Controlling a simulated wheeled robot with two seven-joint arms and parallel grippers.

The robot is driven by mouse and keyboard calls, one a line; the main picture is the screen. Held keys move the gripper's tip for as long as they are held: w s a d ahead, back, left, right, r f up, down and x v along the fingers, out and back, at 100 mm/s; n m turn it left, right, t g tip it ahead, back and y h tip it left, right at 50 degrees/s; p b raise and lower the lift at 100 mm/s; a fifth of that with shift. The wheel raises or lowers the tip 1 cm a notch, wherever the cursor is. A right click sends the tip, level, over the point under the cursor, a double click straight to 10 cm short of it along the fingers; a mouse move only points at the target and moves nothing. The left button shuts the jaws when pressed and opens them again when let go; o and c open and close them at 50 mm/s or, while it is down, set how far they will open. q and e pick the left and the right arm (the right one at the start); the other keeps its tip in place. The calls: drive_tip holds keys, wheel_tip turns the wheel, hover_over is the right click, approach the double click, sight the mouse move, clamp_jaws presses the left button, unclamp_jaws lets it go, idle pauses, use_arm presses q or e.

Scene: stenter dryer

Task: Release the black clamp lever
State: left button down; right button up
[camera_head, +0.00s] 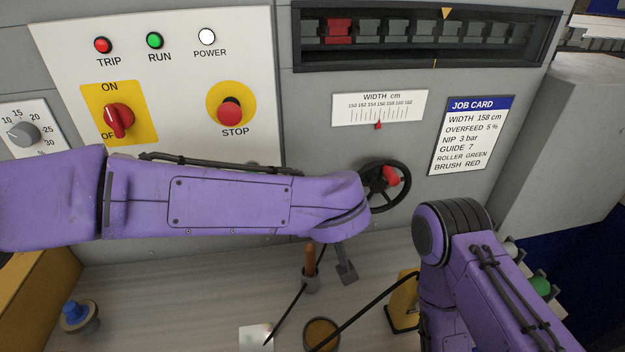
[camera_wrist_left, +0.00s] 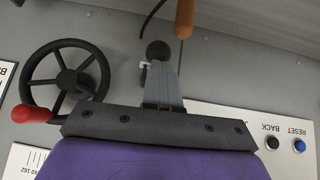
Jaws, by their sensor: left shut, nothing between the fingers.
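A round black knob (camera_wrist_left: 158,50), which looks like the end of the clamp lever, shows in the left wrist view right at the tips of my left gripper (camera_wrist_left: 160,70). I cannot tell whether they touch. The rest of the lever is not clear, and I cannot make out the lever in the head view, where my left arm covers part of the panel. My left gripper (camera_head: 346,272) points down below the handwheel, shut and empty. The black handwheel (camera_head: 372,203) with its red grip stands beside it and also shows in the wrist view (camera_wrist_left: 65,77). My right gripper is out of view.
A brown-handled tool (camera_head: 309,262) stands in a small holder close to my left gripper. A yellow block (camera_head: 403,300), a round brown-topped container (camera_head: 322,335) and a blue-topped knob (camera_head: 76,314) are on the ledge. The red stop button (camera_head: 229,112) is above my left forearm.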

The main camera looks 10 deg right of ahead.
use_arm(q)
drive_tip(key=s+a+r+p, duration=0.1)
drive_tip(key=s+r+p, duration=0.3)
drive_tip(key=r, duration=0.8)
drive_tip(key=shift+s+r+p, duration=0.15)
drive_tip(key=shift+s+p, duration=0.2)
drive_tip(key=shift+s, duration=0.15)
drive_tip(key=shift+a, duration=0.1)
